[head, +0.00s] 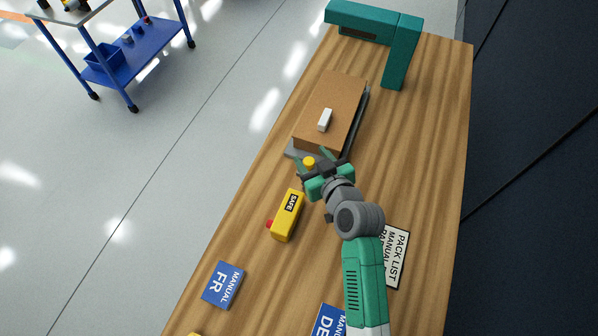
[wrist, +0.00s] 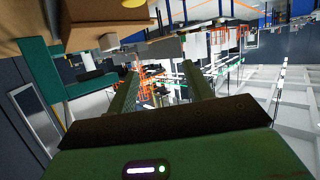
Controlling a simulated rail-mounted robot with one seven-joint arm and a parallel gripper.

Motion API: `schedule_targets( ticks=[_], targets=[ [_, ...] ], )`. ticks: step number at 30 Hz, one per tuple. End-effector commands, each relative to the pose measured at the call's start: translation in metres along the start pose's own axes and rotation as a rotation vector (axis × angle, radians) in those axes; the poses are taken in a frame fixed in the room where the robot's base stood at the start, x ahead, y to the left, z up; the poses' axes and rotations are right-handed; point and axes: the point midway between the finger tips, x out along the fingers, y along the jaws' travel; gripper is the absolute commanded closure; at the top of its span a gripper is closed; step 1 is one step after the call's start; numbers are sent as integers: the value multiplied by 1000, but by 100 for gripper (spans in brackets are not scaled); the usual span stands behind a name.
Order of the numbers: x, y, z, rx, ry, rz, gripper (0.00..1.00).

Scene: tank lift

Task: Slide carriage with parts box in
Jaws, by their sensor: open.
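The brown cardboard parts box (head: 335,105) sits on a low grey carriage (head: 291,150) on the wooden bench, with a small white block (head: 325,119) on its top. A yellow knob (head: 309,162) is at the carriage's near end. My gripper (head: 311,157) is at that end, its fingers spread by the knob; I cannot tell whether they touch it. In the wrist view my gripper (wrist: 160,72) is open with nothing held. The box (wrist: 88,12) and part of the yellow knob (wrist: 133,3) show at the top edge. A teal arch (head: 375,28) stands beyond the box.
A yellow box marked SAFE (head: 288,216) with a red button lies near my gripper. Blue manual cards (head: 223,285) and a white pack list (head: 397,258) lie nearer. The bench between box and arch looks clear. A blue cart (head: 140,50) stands on the floor, upper left.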

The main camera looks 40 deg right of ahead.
Motion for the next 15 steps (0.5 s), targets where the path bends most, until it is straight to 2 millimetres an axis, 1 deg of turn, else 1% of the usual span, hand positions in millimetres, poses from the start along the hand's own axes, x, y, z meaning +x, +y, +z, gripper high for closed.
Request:
schedule_targets(
  ticks=[1, 3, 4, 6, 10, 13, 15],
  targets=[
    [4, 10, 40, 19, -29, 11, 49],
    [5, 18, 65, 34, -53, 18, 49],
    [4, 19, 71, 39, -59, 19, 49],
    [4, 21, 77, 45, -67, 20, 49],
    [6, 21, 76, 44, -67, 20, 49],
    [20, 21, 77, 43, -67, 18, 49],
    [35, 22, 78, 42, -67, 19, 49]
  ],
)
